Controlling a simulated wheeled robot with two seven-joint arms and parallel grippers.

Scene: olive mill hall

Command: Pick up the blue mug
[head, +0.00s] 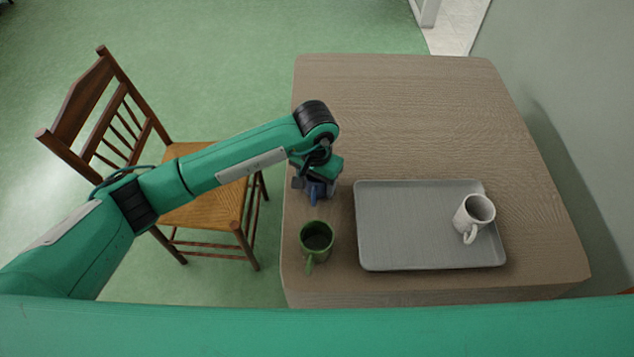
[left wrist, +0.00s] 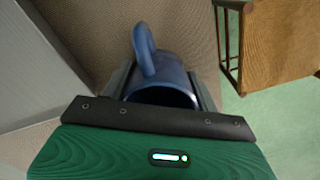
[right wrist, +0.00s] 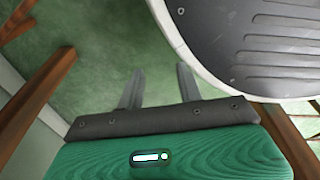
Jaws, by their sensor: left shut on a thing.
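The blue mug (left wrist: 176,72) sits between the fingers of my left gripper in the left wrist view, with its handle up at the top left of it. In the head view the blue mug (head: 317,194) is a small blue patch near the table's left edge, mostly hidden by my left gripper (head: 314,187). My left gripper is shut on it. I cannot tell whether the mug touches the table. My right gripper (right wrist: 160,88) shows in the right wrist view, open and empty, with its fingers apart above the green floor.
A green mug (head: 317,238) stands on the wooden table (head: 405,110) in front of the blue one. A grey tray (head: 400,225) at the right holds a white mug (head: 473,216). A wooden chair (head: 205,200) stands left of the table. The table's back is clear.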

